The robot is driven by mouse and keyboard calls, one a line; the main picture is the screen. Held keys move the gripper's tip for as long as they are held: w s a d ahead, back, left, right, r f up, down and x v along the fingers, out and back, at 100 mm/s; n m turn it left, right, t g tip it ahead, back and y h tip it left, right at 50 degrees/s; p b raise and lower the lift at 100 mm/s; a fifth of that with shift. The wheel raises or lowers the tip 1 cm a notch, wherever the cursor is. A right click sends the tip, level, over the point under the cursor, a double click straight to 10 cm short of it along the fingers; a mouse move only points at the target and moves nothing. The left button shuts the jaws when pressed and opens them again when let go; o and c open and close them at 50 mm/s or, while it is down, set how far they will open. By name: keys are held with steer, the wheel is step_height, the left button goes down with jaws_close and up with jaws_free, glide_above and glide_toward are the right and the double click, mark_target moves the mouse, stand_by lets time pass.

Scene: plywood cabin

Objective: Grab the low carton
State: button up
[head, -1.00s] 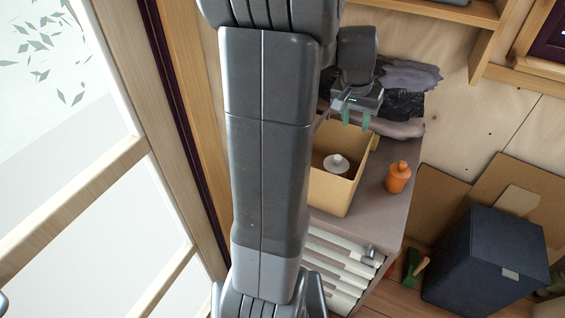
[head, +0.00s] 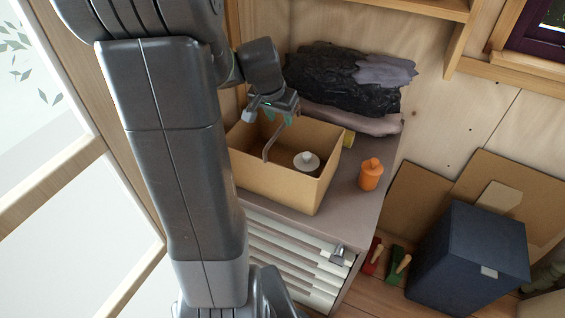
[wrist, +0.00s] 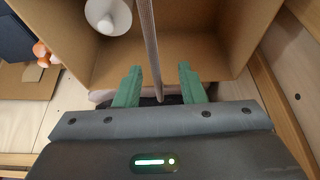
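The low carton (head: 285,188) is an open tan cardboard box on a grey cabinet top; its inside fills much of the wrist view (wrist: 215,40). A white round object with a knob (head: 307,162) lies inside. A thin brown bar (head: 273,143) rises over the carton; I cannot tell whether it is the carton's handle. My gripper (head: 280,117) is over the carton's far side. In the wrist view its green fingertips (wrist: 160,84) are apart, with the bar (wrist: 150,50) between them and gaps visible on both sides.
An orange jar (head: 370,175) stands right of the carton. Black and grey bags (head: 345,80) lie behind it. A dark blue box (head: 470,260) stands on the floor at right, beside red- and green-headed brushes (head: 398,262). A window is at left.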

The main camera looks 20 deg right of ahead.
mark_target(283, 125)
steer(key=x, duration=0.5)
steer(key=shift+s+d+f, duration=0.1)
steer(key=shift+s+f, duration=0.1)
steer(key=shift+s, duration=0.2)
steer(key=shift+w+d+f, duration=0.1)
steer(key=shift+w+f, duration=0.05)
steer(key=shift+f, duration=0.2)
steer(key=shift+f, duration=0.25)
stand_by(0.4)
jaws_close()
stand_by(1.3)
